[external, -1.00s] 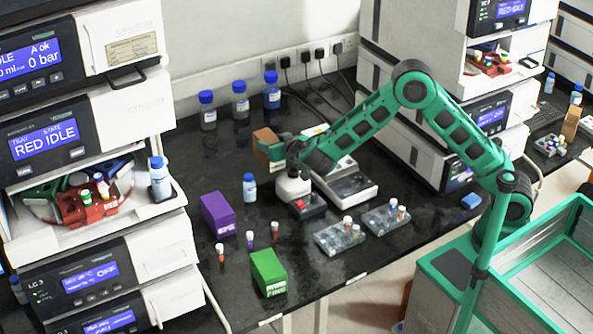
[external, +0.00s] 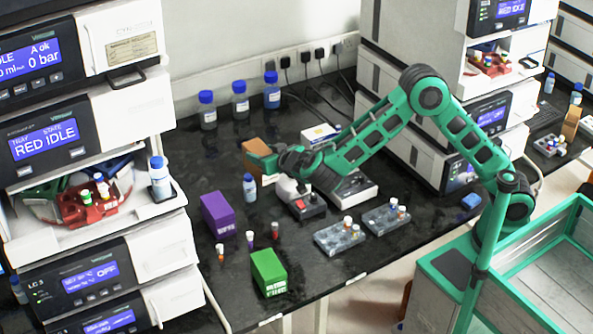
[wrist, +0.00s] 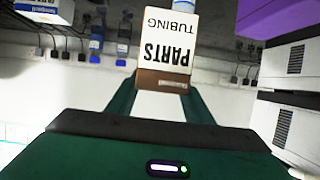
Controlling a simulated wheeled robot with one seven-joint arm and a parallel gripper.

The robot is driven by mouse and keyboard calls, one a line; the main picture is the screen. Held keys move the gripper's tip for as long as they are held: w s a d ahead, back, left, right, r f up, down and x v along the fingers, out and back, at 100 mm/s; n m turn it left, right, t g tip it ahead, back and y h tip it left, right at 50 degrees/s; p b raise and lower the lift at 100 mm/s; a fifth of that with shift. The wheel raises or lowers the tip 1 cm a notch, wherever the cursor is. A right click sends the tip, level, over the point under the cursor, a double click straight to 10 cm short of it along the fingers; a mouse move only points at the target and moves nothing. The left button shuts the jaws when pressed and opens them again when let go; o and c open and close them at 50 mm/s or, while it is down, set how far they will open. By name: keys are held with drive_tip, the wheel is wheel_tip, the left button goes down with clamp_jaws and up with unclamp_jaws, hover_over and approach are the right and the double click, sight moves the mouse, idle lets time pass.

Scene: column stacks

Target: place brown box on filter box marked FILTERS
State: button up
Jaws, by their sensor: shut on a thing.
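The brown box (external: 256,147) is in my gripper (external: 272,162), held above the back left part of the black bench. In the wrist view the brown box (wrist: 163,80) sits between the two green fingers (wrist: 162,95). Its white face reads PARTS TUBING and appears upside down. No FILTERS marking is readable. A green box (external: 269,275) stands at the bench's front with print too small to read. A purple box (external: 218,214) stands left of it, further back, also with unreadable print. I cannot tell which box is the filter box.
A blue-capped bottle (external: 249,187) stands just below my gripper in the external view. Small vials (external: 275,230) stand between the purple and green boxes. Vial racks (external: 339,237) lie to the right. Larger blue-capped bottles (external: 240,103) line the back. Instruments flank the bench.

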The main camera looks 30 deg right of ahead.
drive_tip(key=s+a+r+n+y, duration=0.15)
drive_tip(key=s+a, duration=0.35)
drive_tip(key=s, duration=0.5)
drive_tip(key=s+a+r+n+g+y, duration=0.15)
drive_tip(key=s+a, duration=0.35)
drive_tip(key=s, duration=0.5)
drive_tip(key=s+a+n+t+y, duration=0.15)
drive_tip(key=s+a, duration=0.25)
drive_tip(key=s, duration=0.6)
drive_tip(key=shift+m+g, duration=0.25)
drive_tip(key=shift+g, duration=0.25)
drive_tip(key=shift+s+a+f, duration=0.1)
drive_tip(key=shift+s+f, duration=0.05)
drive_tip(key=shift+f, duration=3.3)
drive_tip(key=o, duration=1.2)
drive_tip(key=shift+f, duration=0.1)
